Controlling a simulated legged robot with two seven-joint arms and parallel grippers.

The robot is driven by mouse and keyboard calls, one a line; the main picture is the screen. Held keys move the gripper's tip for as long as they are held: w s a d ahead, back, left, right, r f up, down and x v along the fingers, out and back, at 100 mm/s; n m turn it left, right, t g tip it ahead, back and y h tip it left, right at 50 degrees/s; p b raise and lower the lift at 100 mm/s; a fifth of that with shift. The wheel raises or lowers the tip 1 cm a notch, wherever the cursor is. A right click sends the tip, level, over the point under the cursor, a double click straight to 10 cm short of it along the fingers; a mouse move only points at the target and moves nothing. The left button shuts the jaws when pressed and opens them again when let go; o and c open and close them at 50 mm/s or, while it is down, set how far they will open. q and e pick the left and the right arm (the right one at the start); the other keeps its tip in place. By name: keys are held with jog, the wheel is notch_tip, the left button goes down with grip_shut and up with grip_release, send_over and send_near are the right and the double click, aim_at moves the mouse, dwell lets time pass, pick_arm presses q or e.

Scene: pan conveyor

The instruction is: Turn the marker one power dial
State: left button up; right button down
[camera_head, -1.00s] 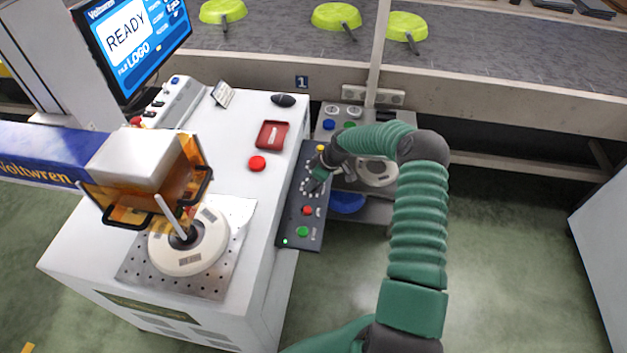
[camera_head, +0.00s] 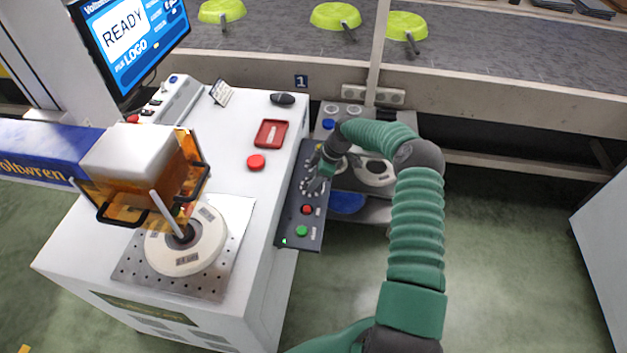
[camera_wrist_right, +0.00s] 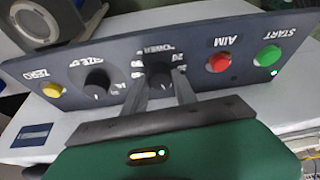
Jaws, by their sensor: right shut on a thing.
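The power dial (camera_wrist_right: 158,74) is a dark round knob on the marker's dark control panel (camera_wrist_right: 205,62), under the "POWER" lettering. In the wrist view my right gripper (camera_wrist_right: 164,84) has one finger on each side of this dial and is shut on it. In the head view my right gripper (camera_head: 317,184) is at the middle of the panel (camera_head: 292,220), which is on the right side of the white marker cabinet (camera_head: 255,205). There the gripper hides most of the dial. My left gripper is not in view.
A second dial (camera_wrist_right: 96,84) and a yellow button (camera_wrist_right: 53,90) lie on one side of the power dial. A red AIM button (camera_wrist_right: 218,63) and a green START button (camera_wrist_right: 268,56) lie on the other. The screen (camera_head: 135,45) reads READY.

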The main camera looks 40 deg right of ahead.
jog(key=shift+f, duration=0.1)
jog(key=c, duration=1.2)
grip_release()
jog(key=shift+o, duration=1)
jog(key=shift+d, duration=0.1)
jog(key=p+v, duration=0.1)
jog(key=v, duration=1.5)
jog(key=shift+r, duration=0.35)
jog(key=shift+d, duration=0.15)
